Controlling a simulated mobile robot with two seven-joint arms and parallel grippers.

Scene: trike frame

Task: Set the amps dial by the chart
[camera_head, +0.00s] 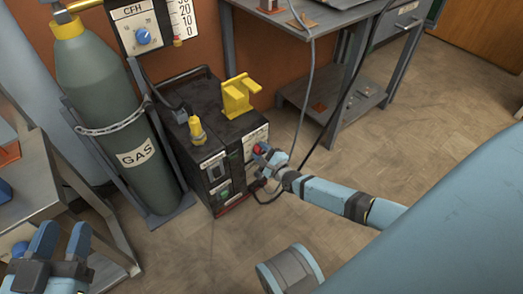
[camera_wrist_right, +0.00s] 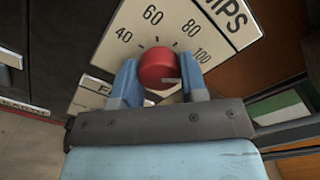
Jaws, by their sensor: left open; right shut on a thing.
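The red amps dial (camera_wrist_right: 158,66) sits on a pale scale plate (camera_wrist_right: 112,52) marked 40, 60, 80, 100. A small light mark on the dial's lower right side points roughly right; its exact reading is unclear. My right gripper (camera_wrist_right: 160,82) has one finger on each side of the dial and is shut on it. In the head view the dial (camera_head: 260,148) shows small on the front of the dark welding machine (camera_head: 186,146), with my right gripper (camera_head: 268,157) at it. My left gripper (camera_head: 60,243) is open and empty at the lower left. I cannot make out a chart.
A green gas cylinder (camera_head: 106,110) is chained to a stand left of the machine. A yellow bracket (camera_head: 238,97) and a yellow fitting (camera_head: 197,130) are on the machine top. Cables hang near a grey table (camera_head: 340,30). The floor at right is clear.

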